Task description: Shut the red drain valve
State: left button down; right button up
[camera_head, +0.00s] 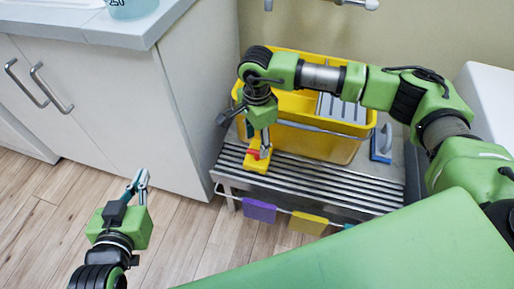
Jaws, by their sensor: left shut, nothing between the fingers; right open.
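A small red piece (254,154), which looks like the red drain valve's handle, shows low at the front left of a yellow bucket (315,143). It sits on or by a yellow block (243,163) on a slatted metal rack. My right gripper (263,150) points down right at the red piece, its fingers open. The fingers partly hide the red piece, and I cannot tell whether they touch it. My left gripper (142,182) is shut and empty, over the wood floor at the lower left, well apart from the valve.
The slatted rack (340,186) has a front rail with purple (259,211) and yellow (308,223) cloths. A white cabinet (180,110) stands to the left. Metal pipe fittings (352,3) show at the top. Floor at lower left is free.

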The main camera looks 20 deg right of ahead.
aim_at(257, 151)
notch_tip(257, 151, up, 7)
jog(key=shift+f, duration=0.15)
dwell(0.5)
